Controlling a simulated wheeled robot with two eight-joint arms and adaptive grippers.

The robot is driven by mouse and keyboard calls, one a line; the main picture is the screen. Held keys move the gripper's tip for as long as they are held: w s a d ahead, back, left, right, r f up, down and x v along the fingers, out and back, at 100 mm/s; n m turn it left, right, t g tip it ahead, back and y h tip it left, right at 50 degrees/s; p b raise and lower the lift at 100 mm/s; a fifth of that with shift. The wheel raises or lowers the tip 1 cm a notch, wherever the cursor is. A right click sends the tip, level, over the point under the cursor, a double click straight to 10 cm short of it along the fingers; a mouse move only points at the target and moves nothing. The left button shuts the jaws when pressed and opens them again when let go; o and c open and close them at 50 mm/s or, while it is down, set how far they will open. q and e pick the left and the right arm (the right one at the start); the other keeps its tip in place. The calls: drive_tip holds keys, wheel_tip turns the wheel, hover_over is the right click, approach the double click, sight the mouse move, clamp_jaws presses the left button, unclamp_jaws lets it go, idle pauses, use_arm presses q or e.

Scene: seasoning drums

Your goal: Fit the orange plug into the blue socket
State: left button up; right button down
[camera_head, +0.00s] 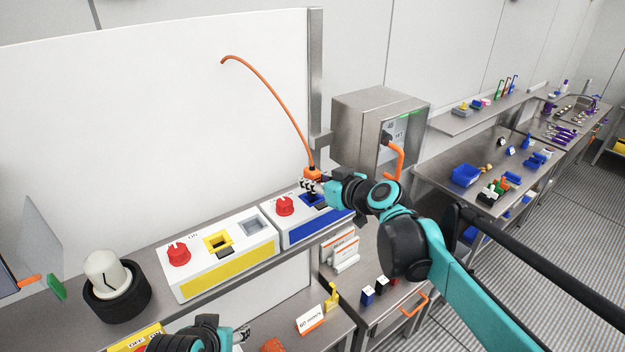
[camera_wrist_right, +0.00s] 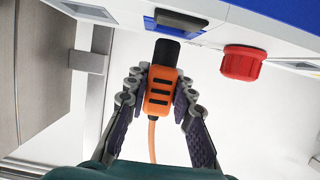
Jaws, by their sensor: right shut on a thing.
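The orange plug (camera_head: 312,173) has a black tip and a long orange cable (camera_head: 268,92) that arches up behind it. My right gripper (camera_head: 309,186) is shut on the plug above the blue-trimmed box (camera_head: 298,234). In the right wrist view the plug (camera_wrist_right: 160,92) sits between both fingers, its black tip (camera_wrist_right: 166,52) pointing at the box face. The blue socket (camera_head: 316,198) is partly hidden by the gripper in the head view. Whether the tip touches it I cannot tell. My left gripper (camera_head: 241,334) is low at the bottom edge, mostly cut off.
A red knob (camera_head: 285,205) is beside the socket and also shows in the right wrist view (camera_wrist_right: 243,62). A yellow-trimmed box (camera_head: 225,262) stands to the left. A metal cabinet (camera_head: 370,125) is behind my right arm.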

drive_tip(key=shift+f+b, duration=1.15)
drive_tip(key=shift+f, duration=0.4)
drive_tip(key=c, duration=1.2)
unclamp_jaws()
drive_tip(key=v, duration=1.2)
drive_tip(key=shift+f, duration=0.1)
drive_tip(key=s+d+f+m+g+h+b, duration=0.1)
drive_tip(key=s+d+f+m+h+b, duration=0.1)
drive_tip(key=s+f+b, duration=0.4)
drive_tip(key=s+d+f+m+g+h+b, duration=0.2)
drive_tip(key=s+d+f+b, duration=0.3)
drive_tip(key=f+b, duration=1.2)
drive_tip(key=s+d+f+m+g+h+b, duration=0.1)
drive_tip(key=s+d+f+m+h+b, duration=0.2)
drive_tip(key=f, duration=3)
drive_tip(key=shift+s+d+h+b, duration=0.2)
drive_tip(key=shift+s+b, duration=0.65)
drive_tip(key=shift+b, duration=0.55)
drive_tip(key=shift+s+d+h+b, duration=0.2)
drive_tip(key=shift+s+b, duration=0.65)
drive_tip(key=shift+b, duration=0.6)
drive_tip(key=shift+s+d+h+b, duration=0.2)
drive_tip(key=shift+s+b, duration=0.6)
drive_tip(key=shift+b, duration=0.6)
